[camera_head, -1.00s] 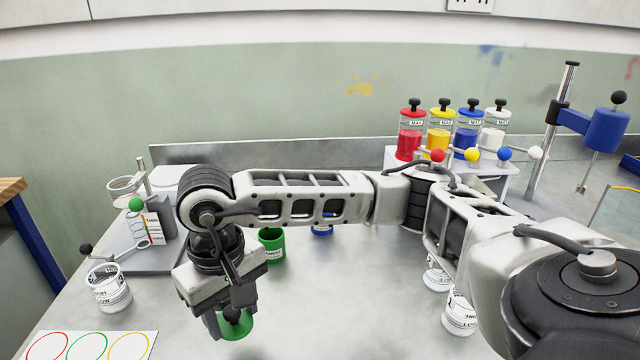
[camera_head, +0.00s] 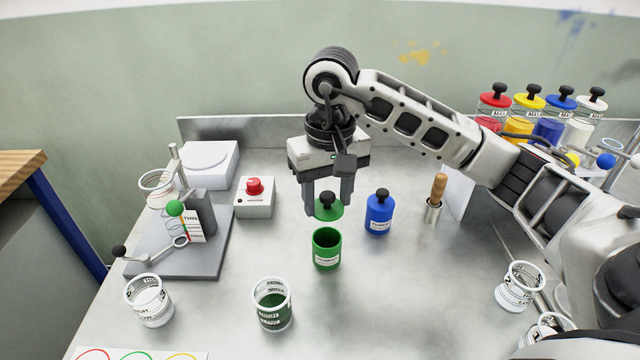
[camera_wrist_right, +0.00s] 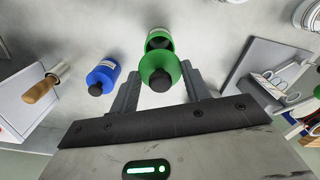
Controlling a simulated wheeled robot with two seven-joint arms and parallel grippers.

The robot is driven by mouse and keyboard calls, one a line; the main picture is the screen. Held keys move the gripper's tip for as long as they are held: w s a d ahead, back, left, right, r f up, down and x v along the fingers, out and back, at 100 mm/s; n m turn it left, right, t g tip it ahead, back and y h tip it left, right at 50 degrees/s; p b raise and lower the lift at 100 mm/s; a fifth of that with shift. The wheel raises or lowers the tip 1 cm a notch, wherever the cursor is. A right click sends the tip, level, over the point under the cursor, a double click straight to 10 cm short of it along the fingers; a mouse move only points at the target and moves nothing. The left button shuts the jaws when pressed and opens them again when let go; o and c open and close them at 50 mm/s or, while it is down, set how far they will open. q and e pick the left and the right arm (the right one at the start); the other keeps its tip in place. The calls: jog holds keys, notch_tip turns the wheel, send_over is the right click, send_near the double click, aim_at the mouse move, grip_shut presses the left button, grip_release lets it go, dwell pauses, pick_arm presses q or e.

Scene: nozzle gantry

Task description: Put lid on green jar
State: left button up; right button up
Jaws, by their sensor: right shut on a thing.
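The green jar (camera_head: 326,252) stands upright and open on the bench, its dark inside showing from above. In the right wrist view the lid (camera_wrist_right: 172,68) sits between the fingers and partly covers the jar (camera_wrist_right: 157,35). My left gripper is not in view.
A closed blue jar (camera_head: 379,214) stands right of the green jar. A glass beaker with dark green content (camera_head: 272,309) stands in front left. A red-button box (camera_head: 254,201) is to the left. A wooden-handled tool (camera_head: 437,195) stands in a holder at right.

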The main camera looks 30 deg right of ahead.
jog(key=shift+s+f, duration=0.15)
jog(key=shift+f, duration=0.2)
jog(key=shift+f+b, duration=0.55)
jog(key=shift+f, duration=0.25)
notch_tip(320, 180, down, 3)
jog(key=b, duration=0.2)
jog(key=shift+f+b, duration=0.1)
jog(key=shift+b, duration=0.2)
jog(key=shift+f, duration=0.25)
pick_arm(q)
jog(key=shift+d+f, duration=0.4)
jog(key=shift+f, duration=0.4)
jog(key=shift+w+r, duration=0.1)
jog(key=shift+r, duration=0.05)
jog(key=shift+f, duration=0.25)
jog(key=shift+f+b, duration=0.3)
jog(key=shift+b, duration=0.15)
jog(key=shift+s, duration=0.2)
pick_arm(e)
jog(key=shift+r, duration=0.1)
